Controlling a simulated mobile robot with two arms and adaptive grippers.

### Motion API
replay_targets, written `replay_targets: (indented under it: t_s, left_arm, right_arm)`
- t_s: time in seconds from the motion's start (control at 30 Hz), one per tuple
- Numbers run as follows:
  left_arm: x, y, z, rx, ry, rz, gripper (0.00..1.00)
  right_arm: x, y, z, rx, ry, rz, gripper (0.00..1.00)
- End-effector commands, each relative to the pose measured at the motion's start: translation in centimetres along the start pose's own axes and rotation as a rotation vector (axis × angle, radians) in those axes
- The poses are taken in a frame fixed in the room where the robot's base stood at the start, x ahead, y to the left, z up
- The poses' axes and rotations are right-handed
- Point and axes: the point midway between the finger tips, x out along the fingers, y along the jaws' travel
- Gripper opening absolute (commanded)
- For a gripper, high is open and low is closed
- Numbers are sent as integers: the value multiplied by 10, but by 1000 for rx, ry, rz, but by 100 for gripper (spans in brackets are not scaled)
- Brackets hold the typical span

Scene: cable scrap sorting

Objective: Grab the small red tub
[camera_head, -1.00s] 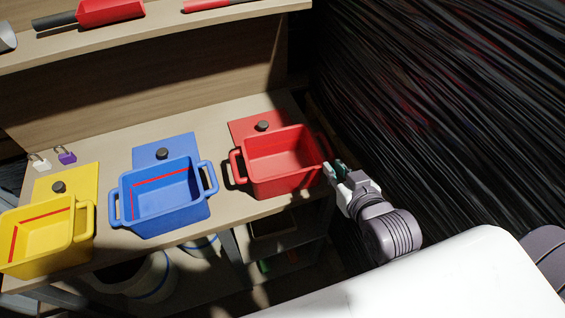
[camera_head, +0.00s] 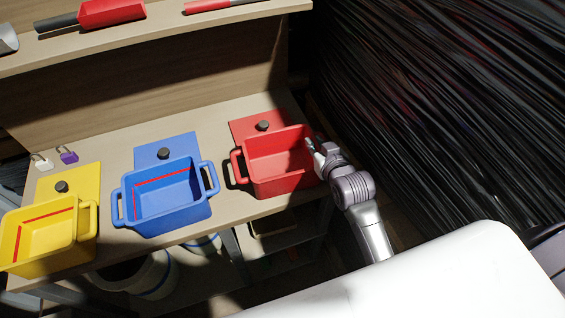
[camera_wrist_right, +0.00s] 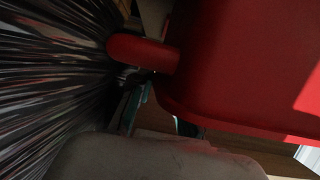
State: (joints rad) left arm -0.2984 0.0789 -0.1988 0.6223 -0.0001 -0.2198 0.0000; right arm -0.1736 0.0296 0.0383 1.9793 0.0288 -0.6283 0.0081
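The small red tub (camera_head: 283,181) stands on the workbench at the right end of a row of tubs, with a handle on each side. My right gripper (camera_head: 316,152) is at its right handle, partly hidden against the tub's side. In the right wrist view the tub wall (camera_wrist_right: 245,70) fills the upper right, with its rounded handle (camera_wrist_right: 142,52) just beyond the fingers. The right gripper (camera_wrist_right: 158,112) shows teal finger pads with a gap between them; contact with the handle is unclear. My left gripper is out of view.
A blue tub (camera_head: 168,215) and a yellow tub (camera_head: 45,262) stand to the left. Flat lids with dark knobs lie behind the tubs, and two small padlocks lie at the left. A shelf (camera_head: 150,32) runs above. Dark wrapped sheeting (camera_head: 430,90) rises on the right.

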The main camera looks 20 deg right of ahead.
Motion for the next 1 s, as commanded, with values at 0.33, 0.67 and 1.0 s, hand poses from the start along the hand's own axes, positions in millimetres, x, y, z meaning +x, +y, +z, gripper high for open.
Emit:
replay_targets:
  t_s: [0.33,0.67,1.0]
  left_arm:
    - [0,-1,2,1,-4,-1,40]
    - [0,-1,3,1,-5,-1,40]
    - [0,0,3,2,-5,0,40]
  right_arm:
    - [4,0,0,0,0,-1,7]
    - [4,0,0,0,-1,-1,0]
    - [4,0,-2,1,3,-1,0]
